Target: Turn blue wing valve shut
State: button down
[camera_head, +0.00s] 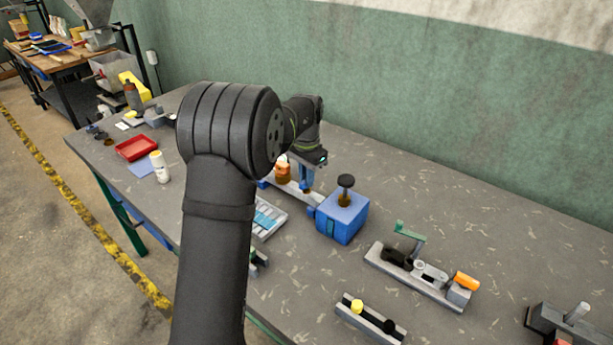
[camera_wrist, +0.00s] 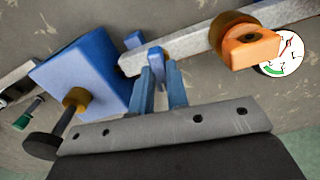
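The blue wing valve sits near one end of a pale metal bar (camera_wrist: 200,42). A blue piece (camera_wrist: 156,62) that looks like its wing shows between my fingertips in the wrist view, with a smaller blue piece (camera_wrist: 134,40) just beside. My gripper (camera_wrist: 160,72) has two blue fingers, set apart on either side of that wing. I cannot tell whether they press on it. In the head view my gripper (camera_head: 306,180) points down at the bar, and my arm hides part of it.
An orange valve handle (camera_wrist: 250,47) and a round gauge (camera_wrist: 285,52) are on the same bar. Close beside stands a blue box (camera_head: 343,221) with a black knob (camera_head: 346,181). A grey fixture (camera_head: 420,276) with green and orange handles lies to the right. Bare tabletop shows behind the box.

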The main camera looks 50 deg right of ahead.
jog(key=shift+n, duration=0.8)
jog(key=c, duration=1.4)
grip_release()
jog(key=shift+r, duration=0.1)
notch_tip(320, 180, up, 17)
jog(key=shift+r, duration=0.15)
